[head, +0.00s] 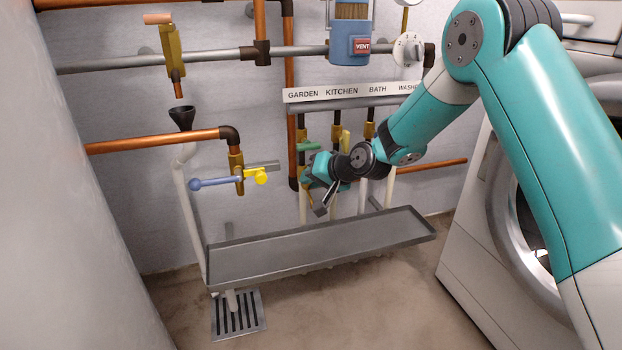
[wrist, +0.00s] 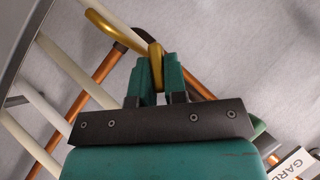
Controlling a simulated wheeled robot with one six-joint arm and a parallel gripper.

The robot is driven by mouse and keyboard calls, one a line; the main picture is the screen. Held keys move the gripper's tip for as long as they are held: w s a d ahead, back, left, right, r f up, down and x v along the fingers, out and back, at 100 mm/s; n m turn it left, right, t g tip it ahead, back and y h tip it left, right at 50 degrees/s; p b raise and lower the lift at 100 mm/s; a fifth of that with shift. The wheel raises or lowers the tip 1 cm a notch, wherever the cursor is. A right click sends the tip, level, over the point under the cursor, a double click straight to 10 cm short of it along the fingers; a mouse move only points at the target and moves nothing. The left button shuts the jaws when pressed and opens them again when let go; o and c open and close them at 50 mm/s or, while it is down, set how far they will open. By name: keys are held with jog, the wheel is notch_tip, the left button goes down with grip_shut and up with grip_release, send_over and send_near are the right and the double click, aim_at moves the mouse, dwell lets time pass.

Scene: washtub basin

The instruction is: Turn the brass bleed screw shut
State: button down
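My gripper (wrist: 157,62) is in front of the wall pipes, below the label strip. In the wrist view its two green fingers stand close together on either side of a narrow brass piece (wrist: 156,52), which fills the gap between them. A curved brass tube (wrist: 122,36) runs up and left from there. I cannot tell for certain that this piece is the bleed screw. In the head view my gripper (head: 308,180) hangs above the grey trough, and the arm end hides the brass piece.
The valves below the label strip (head: 342,92) include a green lever (head: 307,147) and a brass-yellow lever (head: 345,141). A grey trough (head: 320,245) lies below. A blue lever (head: 208,183) and yellow handle (head: 257,176) are left. A white washing machine (head: 470,245) stands right.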

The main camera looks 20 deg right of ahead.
dwell(0.3)
jog(key=m+y, duration=0.1)
jog(key=m+t+y, duration=0.1)
jog(key=y, duration=0.1)
jog(key=shift+d+f+m+p, duration=0.2)
jog(key=shift+f+m+p, duration=0.1)
jog(key=m+t+y+b, duration=0.1)
jog(key=m+y, duration=0.1)
jog(key=y, duration=0.1)
jog(key=shift+f+m+t, duration=0.15)
jog(key=shift+m+t, duration=0.25)
jog(key=shift+y, duration=0.3)
jog(key=c, duration=1.2)
grip_release()
jog(key=shift+o, duration=0.2)
